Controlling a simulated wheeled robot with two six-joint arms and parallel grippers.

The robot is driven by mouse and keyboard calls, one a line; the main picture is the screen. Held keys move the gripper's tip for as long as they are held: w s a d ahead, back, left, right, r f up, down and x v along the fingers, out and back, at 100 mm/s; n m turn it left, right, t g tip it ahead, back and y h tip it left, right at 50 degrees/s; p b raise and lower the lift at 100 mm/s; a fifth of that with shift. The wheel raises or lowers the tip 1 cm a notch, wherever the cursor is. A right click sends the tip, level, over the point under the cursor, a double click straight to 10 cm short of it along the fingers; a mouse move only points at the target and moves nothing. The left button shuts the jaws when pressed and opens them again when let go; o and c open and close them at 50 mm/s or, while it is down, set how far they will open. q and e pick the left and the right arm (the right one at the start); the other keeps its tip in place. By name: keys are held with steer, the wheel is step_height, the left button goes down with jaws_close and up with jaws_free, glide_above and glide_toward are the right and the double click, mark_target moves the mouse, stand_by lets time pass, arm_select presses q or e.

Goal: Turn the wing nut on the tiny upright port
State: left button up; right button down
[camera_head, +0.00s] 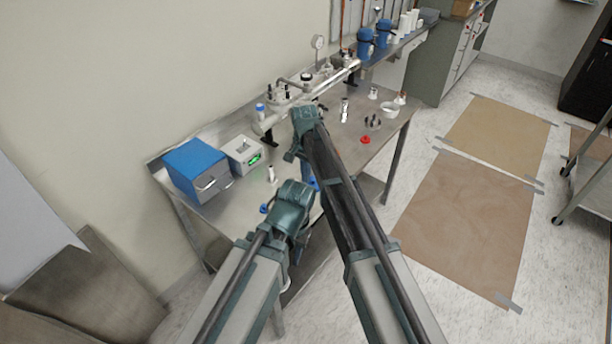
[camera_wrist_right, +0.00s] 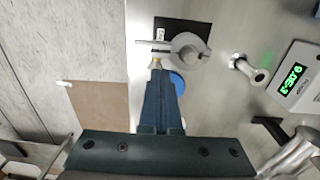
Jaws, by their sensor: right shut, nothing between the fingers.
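In the right wrist view my right gripper (camera_wrist_right: 156,66) is shut and empty. Its fingertips are at the near edge of a grey ring clamp (camera_wrist_right: 190,50), and I cannot tell whether they touch it. The clamp has a straight arm to the left of its ring. A small white part (camera_wrist_right: 160,34) sticks up by that arm; I cannot tell whether it is the wing nut. The tiny upright port is not clear in either view. In the head view my arms hide the right fingertips and the left gripper.
A flanged steel tube (camera_wrist_right: 250,70) and a readout box (camera_wrist_right: 298,80) stand right of the clamp. A black square (camera_wrist_right: 182,30) and a blue disc (camera_wrist_right: 177,82) are beside it. On the steel bench are a blue box (camera_head: 196,165), a long pipe (camera_head: 310,95) and a red knob (camera_head: 365,139).

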steer(key=shift+w+a+f, duration=0.1)
steer(key=shift+w+a, duration=0.1)
steer(key=shift+a, duration=0.05)
stand_by(3.6)
steer(key=shift+r+p, duration=0.8)
steer(key=shift+r, duration=0.05)
steer(key=shift+r, duration=0.1)
steer(key=shift+s+d+r+p, duration=0.2)
steer(key=shift+d+r+p, duration=0.1)
steer(key=shift+r+p, duration=0.3)
step_height(320, 180, up, 12)
steer(key=s+d+p, duration=0.1)
steer(key=p, duration=1.1)
steer(key=shift+d, duration=0.2)
